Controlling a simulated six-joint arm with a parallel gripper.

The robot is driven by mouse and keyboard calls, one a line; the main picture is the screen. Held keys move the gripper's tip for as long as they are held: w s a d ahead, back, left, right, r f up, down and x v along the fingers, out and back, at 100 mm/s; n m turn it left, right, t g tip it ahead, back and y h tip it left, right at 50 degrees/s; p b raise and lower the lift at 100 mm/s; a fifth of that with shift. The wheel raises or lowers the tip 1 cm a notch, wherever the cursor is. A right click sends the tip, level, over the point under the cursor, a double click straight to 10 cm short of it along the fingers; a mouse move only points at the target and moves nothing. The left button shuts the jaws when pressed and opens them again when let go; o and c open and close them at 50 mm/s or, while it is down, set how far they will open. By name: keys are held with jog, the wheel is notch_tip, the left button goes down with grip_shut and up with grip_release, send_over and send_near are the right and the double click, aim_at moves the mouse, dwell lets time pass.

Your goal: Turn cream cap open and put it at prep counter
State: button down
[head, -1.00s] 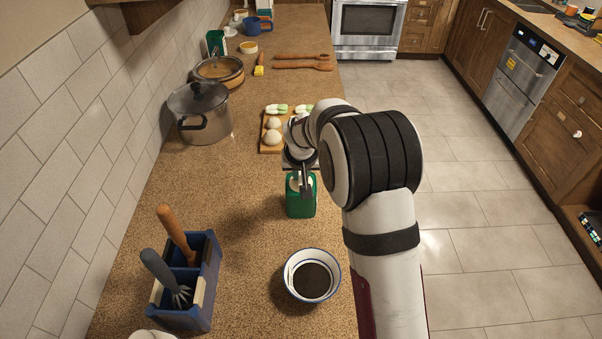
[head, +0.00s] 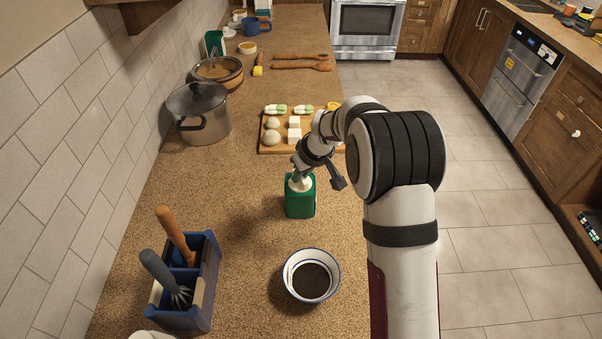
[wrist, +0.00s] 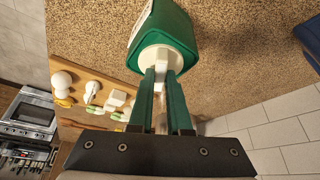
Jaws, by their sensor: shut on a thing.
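The cream is a green carton (head: 300,203) with a white cap (head: 302,185) on top. It stands on the speckled counter (head: 240,215), behind the white bowl. My gripper (head: 297,178) reaches down to the cap from the upper right, tilted. In the wrist view, the green fingers of my gripper (wrist: 161,72) are closed on the white cap (wrist: 161,58), and the carton (wrist: 168,32) is right beyond it. The cap is still at the top of the carton; I cannot tell how loose it is.
A white bowl with dark contents (head: 312,255) stands in front of the carton. A blue utensil holder (head: 208,285) is at front left. A board with food (head: 272,150), a lidded pot (head: 205,128) and wooden spoons lie behind. The counter left of the carton is clear.

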jog(key=n, duration=0.2)
jog(key=n+g+y, duration=0.1)
jog(key=n, duration=0.1)
jog(key=shift+w+d+n, duration=0.15)
jog(key=shift+n, duration=0.15)
jog(key=shift+n+g+y, duration=0.4)
jog(key=shift+n, duration=0.3)
jog(key=n+g, duration=0.1)
jog(key=n, duration=0.2)
jog(key=shift+w, duration=0.1)
jog(key=c, duration=1.6)
grip_release()
jog(key=shift+n, duration=0.3)
jog(key=shift+r, duration=0.55)
